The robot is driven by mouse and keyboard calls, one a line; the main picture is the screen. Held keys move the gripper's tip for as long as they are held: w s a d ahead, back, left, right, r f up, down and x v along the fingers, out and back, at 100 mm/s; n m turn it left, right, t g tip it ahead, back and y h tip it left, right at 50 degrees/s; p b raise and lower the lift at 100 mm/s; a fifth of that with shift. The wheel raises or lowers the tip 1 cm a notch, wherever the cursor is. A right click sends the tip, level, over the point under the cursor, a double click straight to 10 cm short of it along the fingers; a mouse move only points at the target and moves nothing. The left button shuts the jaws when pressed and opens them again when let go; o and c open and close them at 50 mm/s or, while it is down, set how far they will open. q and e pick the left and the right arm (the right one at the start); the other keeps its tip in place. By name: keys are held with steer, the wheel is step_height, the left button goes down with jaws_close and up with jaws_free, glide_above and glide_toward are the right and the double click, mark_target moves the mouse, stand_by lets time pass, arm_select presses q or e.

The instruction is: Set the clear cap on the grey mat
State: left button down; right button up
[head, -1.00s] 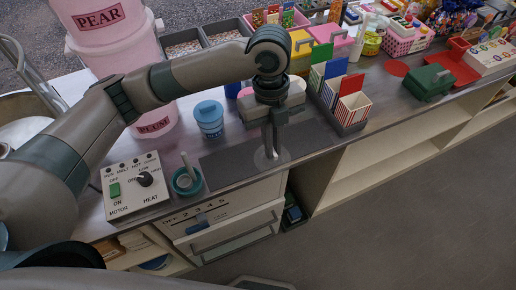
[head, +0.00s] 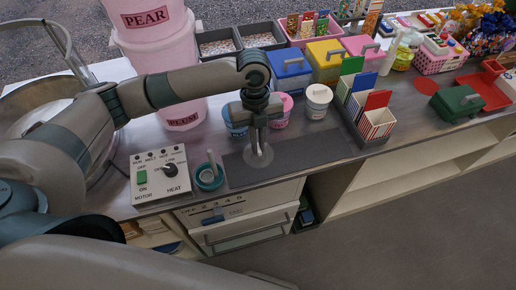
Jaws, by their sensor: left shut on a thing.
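The clear cap (head: 258,157) is a pale, see-through dome with a round rim. My left gripper (head: 258,142) points straight down and is shut on the top of the cap. The grey mat (head: 315,151) is a dark, flat strip along the counter's front. The cap is over the left part of the mat. I cannot tell whether its rim touches the mat or hangs just above it. My right gripper is not in view.
A blue tub (head: 234,120), a pink tub (head: 281,110) and a white tub (head: 318,101) stand behind the mat. A teal bowl (head: 209,177) and a control box (head: 160,176) are left. A striped-box rack (head: 367,115) borders the right. The mat's right part is clear.

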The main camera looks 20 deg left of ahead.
arm_select(q)
steer(key=shift+f+p, duration=0.4)
steer(key=shift+f, duration=0.1)
step_height(320, 180, down, 2)
steer(key=shift+f+p, duration=0.1)
steer(key=shift+p, duration=0.4)
steer(key=shift+f, duration=0.4)
steer(key=shift+f, duration=0.15)
steer(key=c, duration=1.9)
jaws_free()
